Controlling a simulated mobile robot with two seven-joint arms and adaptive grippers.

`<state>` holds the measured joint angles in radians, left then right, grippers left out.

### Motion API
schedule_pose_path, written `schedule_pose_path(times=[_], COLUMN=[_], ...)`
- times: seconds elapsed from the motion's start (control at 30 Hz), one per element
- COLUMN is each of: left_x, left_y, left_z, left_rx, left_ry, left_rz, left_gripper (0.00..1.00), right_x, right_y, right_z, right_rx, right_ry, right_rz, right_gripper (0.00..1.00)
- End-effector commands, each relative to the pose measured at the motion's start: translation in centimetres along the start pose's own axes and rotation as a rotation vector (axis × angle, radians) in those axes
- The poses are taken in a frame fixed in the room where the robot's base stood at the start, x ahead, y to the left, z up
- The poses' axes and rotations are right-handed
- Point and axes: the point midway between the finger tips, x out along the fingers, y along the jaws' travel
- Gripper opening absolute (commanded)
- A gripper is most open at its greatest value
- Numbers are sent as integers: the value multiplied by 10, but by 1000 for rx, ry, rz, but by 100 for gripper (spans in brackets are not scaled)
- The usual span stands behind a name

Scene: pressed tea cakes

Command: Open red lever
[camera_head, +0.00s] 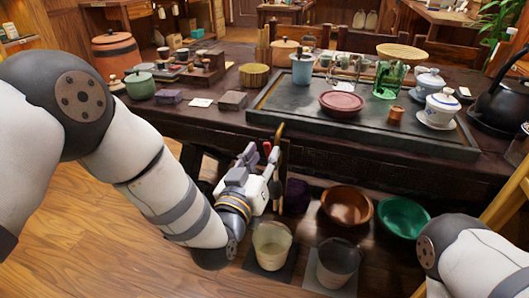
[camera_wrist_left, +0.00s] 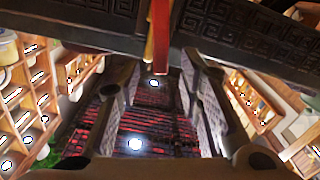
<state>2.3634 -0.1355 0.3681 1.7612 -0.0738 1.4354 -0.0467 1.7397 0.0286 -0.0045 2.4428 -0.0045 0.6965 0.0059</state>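The red lever (camera_head: 267,148) shows as a small red tip at the front edge of the dark tea table, beside an upright wooden piece (camera_head: 279,145). My left gripper (camera_head: 259,161) is just below and beside the lever. In the left wrist view the lever (camera_wrist_left: 160,28) is a narrow red bar at the top centre. There the left gripper (camera_wrist_left: 160,70) has its fingers spread on both sides, with an empty gap between them. I cannot tell whether a finger touches the lever. My right gripper is out of view; only part of my right arm shows at lower right.
The dark table (camera_head: 400,155) carries a tea tray (camera_head: 262,112), a red-brown round cake or lid (camera_head: 341,102), cups and pots. Below its front edge stand a brown bowl (camera_head: 346,206), a green bowl (camera_head: 403,216) and two buckets (camera_head: 271,245). Wooden floor is clear at left.

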Motion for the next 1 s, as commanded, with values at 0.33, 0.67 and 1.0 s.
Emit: schedule_pose_path(times=[0.33,0.67,1.0], left_x=[25,25,25], left_y=[0,0,15], left_z=[1,1,0], left_rx=[-1,0,260], left_ry=[-3,-3,-2], left_rz=[0,-1,2], left_gripper=[33,0,0], right_x=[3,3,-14], right_y=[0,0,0], right_z=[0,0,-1], right_rx=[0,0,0], right_ry=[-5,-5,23], right_rz=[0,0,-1], right_gripper=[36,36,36])
